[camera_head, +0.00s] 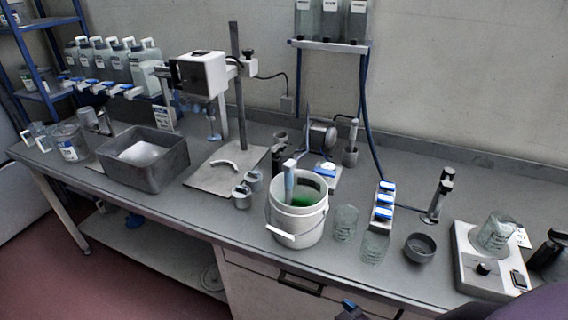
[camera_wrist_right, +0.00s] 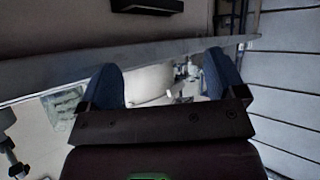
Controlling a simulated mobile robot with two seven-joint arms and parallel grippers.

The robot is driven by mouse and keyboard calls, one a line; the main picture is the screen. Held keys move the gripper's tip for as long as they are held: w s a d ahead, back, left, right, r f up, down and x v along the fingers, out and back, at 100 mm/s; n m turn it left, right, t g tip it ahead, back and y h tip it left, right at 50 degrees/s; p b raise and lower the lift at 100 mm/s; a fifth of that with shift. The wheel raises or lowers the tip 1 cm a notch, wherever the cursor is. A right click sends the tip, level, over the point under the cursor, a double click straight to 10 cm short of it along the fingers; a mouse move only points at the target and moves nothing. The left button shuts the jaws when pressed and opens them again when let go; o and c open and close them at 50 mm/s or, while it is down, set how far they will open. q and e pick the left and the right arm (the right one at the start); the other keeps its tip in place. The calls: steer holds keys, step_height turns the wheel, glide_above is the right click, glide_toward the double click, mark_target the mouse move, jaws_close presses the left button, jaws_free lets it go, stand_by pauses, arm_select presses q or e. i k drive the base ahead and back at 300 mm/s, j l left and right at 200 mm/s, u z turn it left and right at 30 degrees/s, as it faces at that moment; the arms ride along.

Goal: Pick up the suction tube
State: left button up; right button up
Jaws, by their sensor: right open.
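A pale blue-grey tube (camera_head: 289,182) stands nearly upright in a white bucket (camera_head: 297,228) that holds green liquid, in the head view. A short white curved piece (camera_head: 224,164) lies on the base plate of the stand to the left. I cannot tell for certain which of these is the suction tube. My right gripper (camera_wrist_right: 164,84) has its two blue fingers apart with nothing held between them. Its tip shows at the bottom edge of the head view (camera_head: 350,307), in front of the bench and below the bucket. My left gripper is not in view.
Beakers (camera_head: 345,222), a dark bowl (camera_head: 419,247) and a white scale (camera_head: 487,268) stand right of the bucket. A grey basin (camera_head: 143,176) and a stand with a white head (camera_head: 203,75) are to its left. A drawer handle (camera_head: 300,283) is on the bench front.

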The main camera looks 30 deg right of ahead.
mark_target(290, 164)
steer(key=i+j+z, duration=0.15)
steer(key=z, duration=0.8)
steer(key=j+z, duration=0.6)
steer(key=j, duration=0.25)
steer(key=j+z, duration=0.25)
steer(key=j, duration=0.65)
